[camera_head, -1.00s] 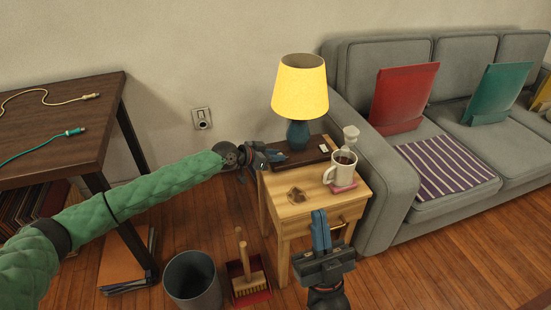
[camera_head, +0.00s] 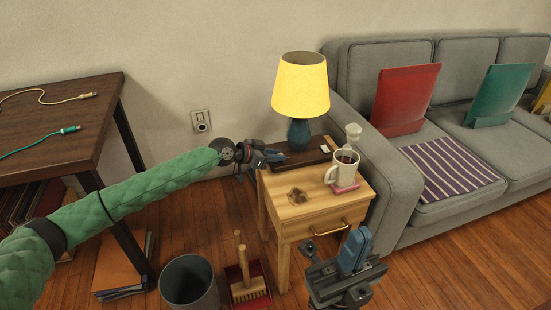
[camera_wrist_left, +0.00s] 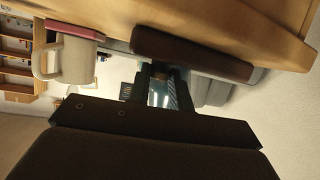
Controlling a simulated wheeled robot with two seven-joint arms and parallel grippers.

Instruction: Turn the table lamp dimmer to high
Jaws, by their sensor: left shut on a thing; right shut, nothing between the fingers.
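The table lamp (camera_head: 299,100) has a lit yellow shade and a blue base. It stands on a dark board (camera_head: 315,157) at the back of a wooden side table (camera_head: 325,205). The board also shows in the left wrist view (camera_wrist_left: 190,55). My left gripper (camera_head: 280,156) is at the board's left end, beside the lamp's base. It is shut on a small part there, apparently the dimmer knob, which the fingers mostly hide. The left fingers (camera_wrist_left: 160,92) also show in the wrist view. My right gripper (camera_head: 356,250) is shut and empty, in front of the side table.
A bin (camera_head: 188,283) and dustpan with brush (camera_head: 246,285) are below left. A grey sofa (camera_head: 385,175) borders the right.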

